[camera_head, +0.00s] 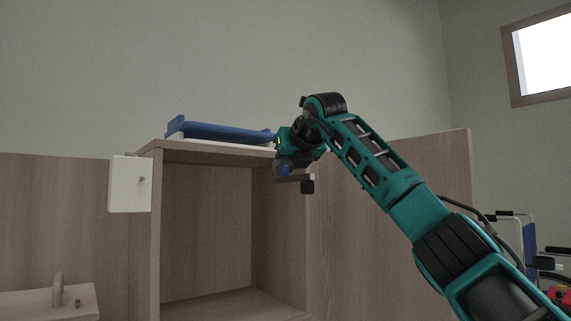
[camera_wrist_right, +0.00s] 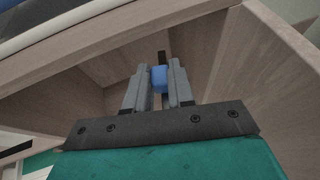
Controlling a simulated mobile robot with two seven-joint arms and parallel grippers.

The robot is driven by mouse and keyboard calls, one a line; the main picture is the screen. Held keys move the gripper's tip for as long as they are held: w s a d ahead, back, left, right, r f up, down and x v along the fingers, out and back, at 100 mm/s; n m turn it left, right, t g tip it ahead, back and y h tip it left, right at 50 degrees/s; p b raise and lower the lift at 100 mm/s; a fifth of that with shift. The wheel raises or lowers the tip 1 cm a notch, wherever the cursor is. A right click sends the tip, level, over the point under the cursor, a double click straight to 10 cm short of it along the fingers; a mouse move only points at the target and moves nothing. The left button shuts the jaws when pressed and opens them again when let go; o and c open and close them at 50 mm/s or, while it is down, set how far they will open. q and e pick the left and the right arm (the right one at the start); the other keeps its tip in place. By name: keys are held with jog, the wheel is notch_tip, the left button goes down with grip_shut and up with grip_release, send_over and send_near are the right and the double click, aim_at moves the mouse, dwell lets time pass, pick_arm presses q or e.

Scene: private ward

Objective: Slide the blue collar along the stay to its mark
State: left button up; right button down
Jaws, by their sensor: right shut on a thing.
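The blue collar (camera_wrist_right: 159,78) is a small blue block between the two grey fingers of my right gripper (camera_wrist_right: 158,88) in the right wrist view. The gripper is shut on it. In the head view the right gripper (camera_head: 285,168) is at the front right upper corner of the open cabinet, with a bit of the blue collar (camera_head: 284,170) showing. The stay appears as a dark narrow bar (camera_wrist_right: 161,58) beyond the collar; the fingers hide much of it. I cannot make out the mark. My left gripper is not in view.
The open wooden cabinet (camera_head: 156,235) has an empty interior. A blue long object (camera_head: 225,133) lies on its top, close to my right gripper. A small black block (camera_head: 308,186) is just right of the gripper. A white box (camera_head: 130,184) is at the cabinet's left.

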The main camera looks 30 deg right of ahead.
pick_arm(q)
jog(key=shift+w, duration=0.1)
pick_arm(e)
jog(key=shift+s+f+b, duration=0.15)
jog(key=shift+s+b, duration=0.25)
jog(key=shift+b, duration=0.1)
jog(key=s+b, duration=0.1)
jog(key=s, duration=0.2)
jog(key=s+a+b, duration=0.1)
jog(key=s+b, duration=0.1)
jog(key=shift+s+a, duration=0.1)
jog(key=shift+s, duration=0.3)
jog(key=shift+s+b, duration=0.25)
jog(key=shift+b, duration=0.05)
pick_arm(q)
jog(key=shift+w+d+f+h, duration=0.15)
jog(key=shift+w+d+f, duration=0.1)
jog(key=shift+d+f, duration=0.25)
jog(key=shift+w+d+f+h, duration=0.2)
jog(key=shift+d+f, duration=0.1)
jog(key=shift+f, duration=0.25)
pick_arm(e)
jog(key=c, duration=1.4)
grip_release()
jog(key=shift+o, duration=1.4)
jog(key=shift+s, duration=0.15)
jog(key=shift+o, duration=0.8)
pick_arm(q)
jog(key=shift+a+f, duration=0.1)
